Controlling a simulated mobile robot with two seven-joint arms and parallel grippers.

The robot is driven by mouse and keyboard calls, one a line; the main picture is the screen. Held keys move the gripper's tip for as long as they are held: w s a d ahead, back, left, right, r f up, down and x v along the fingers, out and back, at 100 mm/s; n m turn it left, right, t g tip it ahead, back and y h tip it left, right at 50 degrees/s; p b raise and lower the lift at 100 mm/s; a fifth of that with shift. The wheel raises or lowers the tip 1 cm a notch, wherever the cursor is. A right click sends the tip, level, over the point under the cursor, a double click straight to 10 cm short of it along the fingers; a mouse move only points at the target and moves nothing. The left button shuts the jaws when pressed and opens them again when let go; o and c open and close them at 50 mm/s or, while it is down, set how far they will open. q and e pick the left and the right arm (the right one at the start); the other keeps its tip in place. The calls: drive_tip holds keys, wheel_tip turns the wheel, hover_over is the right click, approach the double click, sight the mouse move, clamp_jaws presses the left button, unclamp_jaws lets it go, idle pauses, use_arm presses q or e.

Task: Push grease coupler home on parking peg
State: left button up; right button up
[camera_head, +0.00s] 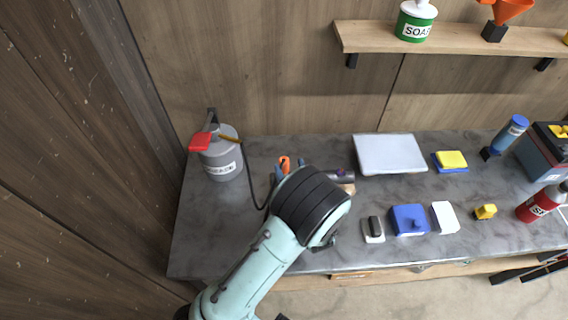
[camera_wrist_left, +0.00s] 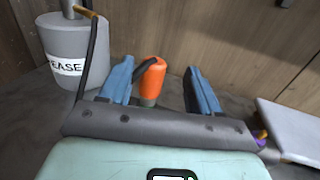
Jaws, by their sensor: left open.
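The grey grease can (camera_head: 220,158), with a red handle and a white label, stands at the left end of the bench. It also fills the left of the left wrist view (camera_wrist_left: 66,45). A dark hose (camera_head: 248,185) runs down from it. The orange coupler (camera_wrist_left: 151,78) stands roughly upright above a grey stub, which I take to be the peg (camera_wrist_left: 147,101). A dark piece crosses the coupler's upper left side. My left gripper (camera_wrist_left: 161,68) is open, its blue fingers on either side of the coupler, which is closer to the left finger. I cannot tell how far it is seated. My right gripper is not in view.
A pale tray (camera_head: 390,154) lies right of the gripper. Blue and white blocks (camera_head: 409,220), a yellow piece (camera_head: 486,211) and a red bottle (camera_head: 537,207) stand farther right. A shelf (camera_head: 460,39) hangs above. A wooden wall (camera_head: 85,130) rises close at left.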

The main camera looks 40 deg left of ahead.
use_arm(q)
drive_tip(key=x, duration=0.3)
drive_tip(key=p+x, duration=0.1)
drive_tip(key=x, duration=0.2)
drive_tip(key=shift+s+a, duration=0.25)
clamp_jaws()
